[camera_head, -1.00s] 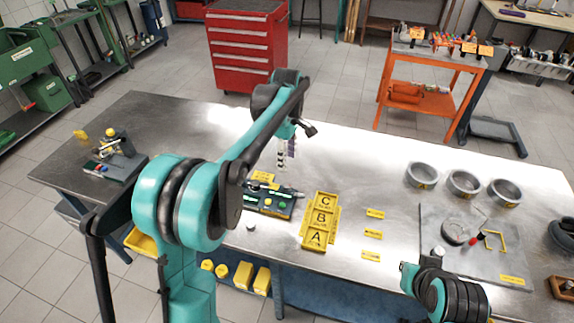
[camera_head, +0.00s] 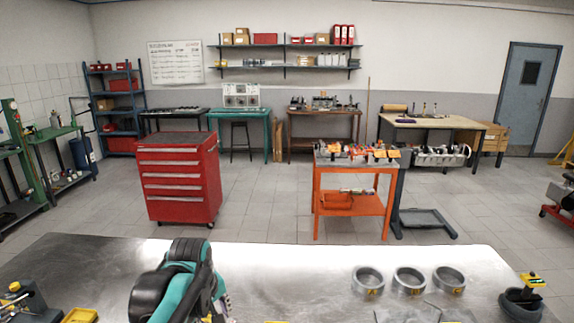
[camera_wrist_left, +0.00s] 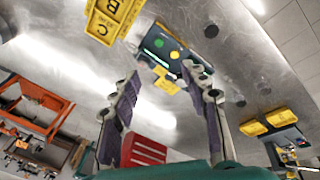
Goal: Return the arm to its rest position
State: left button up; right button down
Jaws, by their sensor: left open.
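My left arm (camera_head: 180,285) rises from the bottom edge of the head view, folded over the steel bench, and its gripper is mostly cut off there. In the left wrist view my left gripper (camera_wrist_left: 162,75) is open, with its two purple-padded fingers spread and nothing held between them. Beyond the fingertips is a dark box with green and yellow buttons (camera_wrist_left: 165,50) on the bench. A yellow lettered tray (camera_wrist_left: 112,20) lies near the top of that view. My right gripper is not in view.
The steel bench (camera_head: 290,262) spans the bottom of the head view. Three metal rings (camera_head: 410,281) stand at its right. A red tool cabinet (camera_head: 178,180) and an orange cart (camera_head: 352,195) stand beyond it. The bench middle is clear.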

pick_arm(q)
jog(key=s+f+m+t+b, duration=0.1)
jog(key=s+f+m+t, duration=0.1)
jog(key=s+f+m, duration=0.2)
jog(key=s+f+m+t+b, duration=0.1)
jog(key=s+f+m, duration=0.4)
jog(key=s, duration=0.6)
jog(key=shift+t, duration=0.6)
jog(key=shift+a, duration=0.1)
dwell(2.0)
